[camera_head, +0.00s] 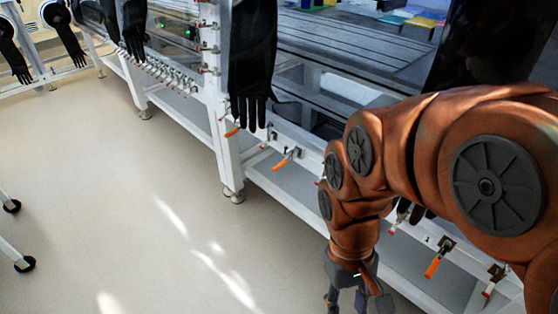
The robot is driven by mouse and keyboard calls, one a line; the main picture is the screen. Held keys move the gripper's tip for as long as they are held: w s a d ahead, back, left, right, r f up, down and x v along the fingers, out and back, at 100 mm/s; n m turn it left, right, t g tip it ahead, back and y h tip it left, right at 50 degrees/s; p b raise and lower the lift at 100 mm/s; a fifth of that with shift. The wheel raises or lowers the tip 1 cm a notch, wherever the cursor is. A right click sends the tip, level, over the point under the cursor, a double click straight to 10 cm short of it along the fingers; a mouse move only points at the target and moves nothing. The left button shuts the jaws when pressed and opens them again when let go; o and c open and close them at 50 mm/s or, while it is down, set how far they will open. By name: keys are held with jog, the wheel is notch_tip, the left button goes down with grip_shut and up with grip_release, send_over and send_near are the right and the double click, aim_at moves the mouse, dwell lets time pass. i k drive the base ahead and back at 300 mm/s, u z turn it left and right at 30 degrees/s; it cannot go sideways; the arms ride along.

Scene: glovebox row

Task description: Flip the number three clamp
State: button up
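Several toggle clamps with orange or red handles line the white front rail of the glovebox row. One clamp (284,160) is left of my arm, with its orange handle slanting down and left. Another clamp (233,131) is farther left, beside the white post. To the right of my arm are a red-tipped clamp (397,220), an orange clamp (435,262) and a red-tipped clamp (493,283). A small plate beside the orange one seems to read 1; I cannot tell which clamp is number three. My gripper (352,298) points down in front of the rail, its fingertips cut off by the lower edge.
A black glove (252,60) hangs from the glovebox above the left clamps. More gloves (133,27) hang farther back. My copper arm covers part of the rail.

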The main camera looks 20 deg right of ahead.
aim_at(281, 164)
jog(key=u, duration=0.45)
jog(key=k, duration=1.05)
jog(key=u, duration=0.75)
jog(key=i, duration=0.85)
jog(key=u, duration=0.35)
